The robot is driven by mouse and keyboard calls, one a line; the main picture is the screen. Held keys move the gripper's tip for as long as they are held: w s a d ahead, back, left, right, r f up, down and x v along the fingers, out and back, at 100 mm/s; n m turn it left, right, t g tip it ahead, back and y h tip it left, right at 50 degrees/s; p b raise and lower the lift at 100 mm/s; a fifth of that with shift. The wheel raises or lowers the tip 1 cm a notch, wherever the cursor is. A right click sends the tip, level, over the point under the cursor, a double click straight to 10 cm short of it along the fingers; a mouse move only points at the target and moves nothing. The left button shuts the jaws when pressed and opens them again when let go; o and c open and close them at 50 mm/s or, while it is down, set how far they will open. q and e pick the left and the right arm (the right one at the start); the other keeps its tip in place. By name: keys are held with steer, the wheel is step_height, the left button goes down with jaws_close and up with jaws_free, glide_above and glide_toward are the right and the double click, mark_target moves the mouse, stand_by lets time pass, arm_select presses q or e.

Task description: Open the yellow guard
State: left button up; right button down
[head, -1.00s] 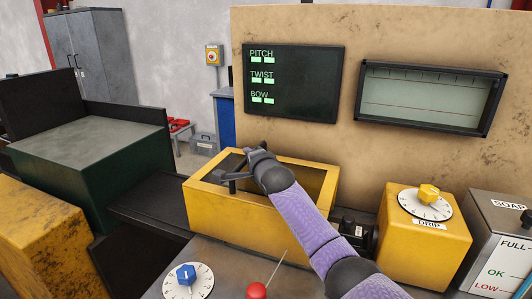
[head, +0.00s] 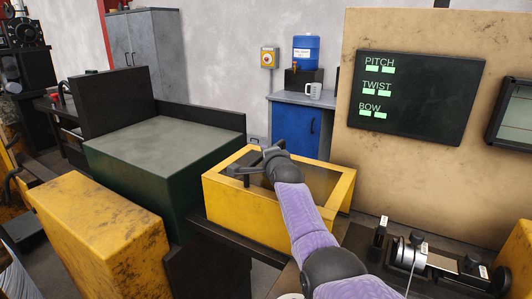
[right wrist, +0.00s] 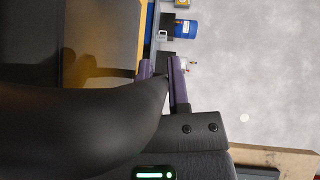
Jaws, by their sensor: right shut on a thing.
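The yellow guard (head: 235,208) is a box-shaped yellow frame with a dark window in its top, in the middle of the head view. A dark handle (head: 240,172) shows at its far left top edge. My right gripper (head: 258,166) is at that handle, its arm reaching across the guard from the lower right. In the right wrist view the purple fingers (right wrist: 163,78) are closed around a dark part, mostly hidden by a large dark curved shape. My left gripper is not in view. The guard looks level, resting on the machine.
A green block with a grey top (head: 160,145) stands left of the guard, and a yellow housing (head: 95,225) is at the lower left. A black display panel (head: 415,97) is on the tan wall at right. A metal gauge device (head: 410,250) sits at the lower right.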

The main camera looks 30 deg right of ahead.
steer(key=shift+w+f, duration=0.1)
stand_by(0.3)
steer(key=c, duration=0.6)
jaws_free()
steer(key=p+v, duration=0.3)
steer(key=shift+a+r, duration=0.1)
steer(key=shift+r, duration=0.3)
steer(key=p+v, duration=0.1)
steer(key=v, duration=0.1)
steer(key=p+v, duration=0.1)
steer(key=v, duration=0.2)
steer(key=shift+s+a+f+p, duration=0.1)
steer(key=shift+s+f+p, duration=0.1)
steer(key=shift+s+p, duration=0.2)
steer(key=shift+s+a, duration=0.15)
steer(key=shift+s, duration=0.4)
